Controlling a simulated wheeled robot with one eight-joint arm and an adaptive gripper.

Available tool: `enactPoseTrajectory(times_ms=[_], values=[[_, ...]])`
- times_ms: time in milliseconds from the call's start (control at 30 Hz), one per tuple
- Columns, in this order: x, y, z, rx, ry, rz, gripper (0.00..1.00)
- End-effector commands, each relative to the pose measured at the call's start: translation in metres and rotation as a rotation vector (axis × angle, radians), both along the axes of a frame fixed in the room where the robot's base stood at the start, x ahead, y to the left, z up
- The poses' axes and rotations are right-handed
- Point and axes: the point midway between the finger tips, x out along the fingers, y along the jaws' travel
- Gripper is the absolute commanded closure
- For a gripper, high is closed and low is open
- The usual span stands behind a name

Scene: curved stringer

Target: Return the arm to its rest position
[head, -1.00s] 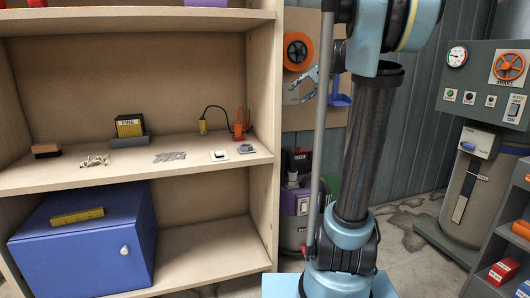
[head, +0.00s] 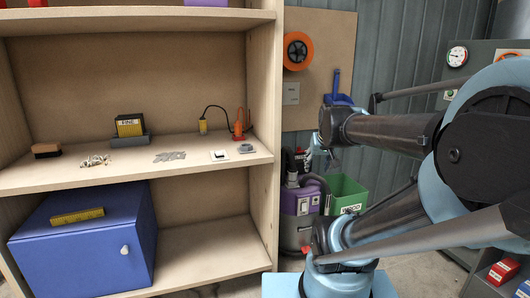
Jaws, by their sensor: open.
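My arm (head: 395,130) is folded at the right of the head view, its dark forearm reaching left from a large light-blue joint. My gripper (head: 324,160) is at the left end of this forearm, pointing down, small and partly hidden by the wrist. It is open, and nothing shows between its fingers. It hangs in front of the area right of the shelf, apart from the shelf.
The wooden shelf (head: 262,120) at left holds a blue cabinet (head: 85,245) and several small items. A board with an orange reel (head: 297,50), a purple-and-grey vacuum (head: 300,205) and a green bin (head: 346,192) stand behind my arm. A gauge panel is at right.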

Motion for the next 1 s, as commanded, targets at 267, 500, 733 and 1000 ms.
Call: enactPoseTrajectory(times_ms=[267,500,733,1000], values=[[-0.063,-0.003,-0.053,-0.031,0.153,0.013,0.51],[-0.129,-0.003,-0.1,-0.034,0.338,0.024,0.51],[-0.159,-0.002,-0.118,-0.035,0.424,0.03,0.51],[-0.159,-0.002,-0.118,-0.035,0.425,0.03,0.51]])
